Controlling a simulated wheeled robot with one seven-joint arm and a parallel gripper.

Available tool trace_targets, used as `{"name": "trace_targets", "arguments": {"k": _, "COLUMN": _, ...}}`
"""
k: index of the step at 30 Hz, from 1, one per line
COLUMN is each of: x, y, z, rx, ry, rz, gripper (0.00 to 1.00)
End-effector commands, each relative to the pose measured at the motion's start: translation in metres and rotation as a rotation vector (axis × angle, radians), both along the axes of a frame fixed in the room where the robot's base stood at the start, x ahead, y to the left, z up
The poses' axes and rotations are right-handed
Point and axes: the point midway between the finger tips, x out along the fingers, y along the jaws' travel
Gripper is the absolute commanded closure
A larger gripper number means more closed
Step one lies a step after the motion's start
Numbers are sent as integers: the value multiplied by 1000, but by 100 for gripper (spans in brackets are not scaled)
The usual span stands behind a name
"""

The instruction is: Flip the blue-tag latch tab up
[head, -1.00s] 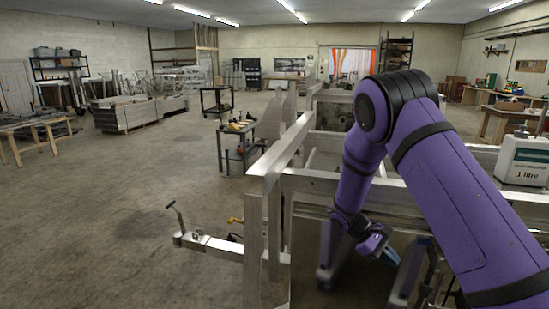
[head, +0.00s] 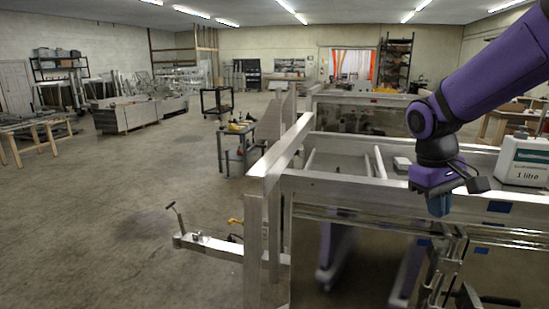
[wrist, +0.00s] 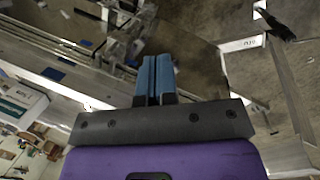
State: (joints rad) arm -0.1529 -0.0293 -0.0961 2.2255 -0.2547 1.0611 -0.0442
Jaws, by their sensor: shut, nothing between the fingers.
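My gripper (head: 438,206) is shut and empty, with its blue fingers pointing down in front of the trailer's top rail. In the wrist view its fingers (wrist: 154,76) are together with nothing between them. Blue tags show on the trailer: one on the top rail (head: 499,207), one lower on the panel (head: 481,250); another shows in the wrist view (wrist: 52,74). Metal latch hardware (head: 447,262) stands on the panel below my gripper, apart from it. Which piece is the blue-tag tab, and its position, I cannot tell.
The aluminium trailer (head: 350,187) fills the right foreground. A white bottle marked 1 litre (head: 524,160) stands on it near my arm. The drawbar (head: 210,243) juts out left. Open floor lies left, beyond it a tool cart (head: 240,140).

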Motion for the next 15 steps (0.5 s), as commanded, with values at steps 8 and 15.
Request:
{"name": "trace_targets", "arguments": {"k": 8, "x": -59, "y": 3, "z": 44, "rx": 103, "ry": -193, "rz": -71, "gripper": 100}}
{"name": "trace_targets", "arguments": {"k": 15, "x": -109, "y": 9, "z": 68, "rx": 179, "ry": -357, "rz": -123, "gripper": 100}}
